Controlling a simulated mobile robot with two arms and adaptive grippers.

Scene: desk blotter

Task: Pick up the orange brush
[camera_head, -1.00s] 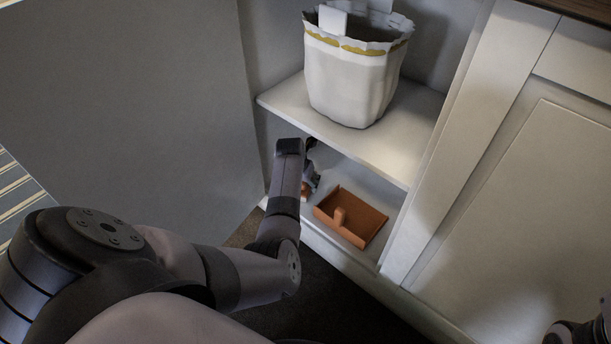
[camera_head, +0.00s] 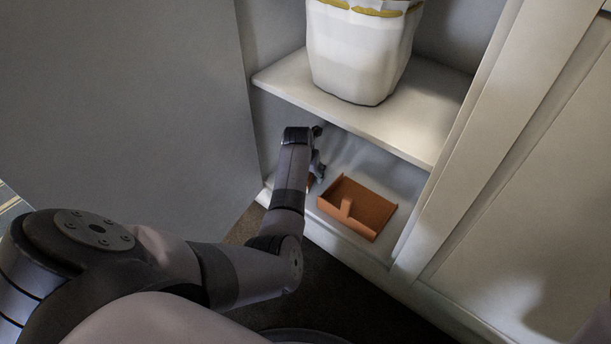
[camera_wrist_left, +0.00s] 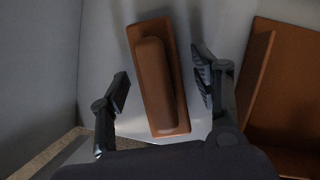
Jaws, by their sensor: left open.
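The orange brush (camera_wrist_left: 157,80) lies on the lower shelf and shows in the left wrist view as a long brown-orange block with a raised rounded bar. In the head view only a sliver of it (camera_head: 310,184) shows beside my arm. My left gripper (camera_wrist_left: 162,86) is open, with one finger on each side of the brush and a gap on both sides. In the head view my left gripper (camera_head: 318,172) is partly hidden behind my wrist, inside the lower compartment.
An orange dustpan (camera_head: 370,212) lies right of the brush on the lower shelf. A white bag-like bin (camera_head: 358,55) stands on the upper shelf (camera_head: 290,82) above. A grey panel (camera_head: 120,100) is at the left, a cabinet door (camera_head: 530,190) at the right.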

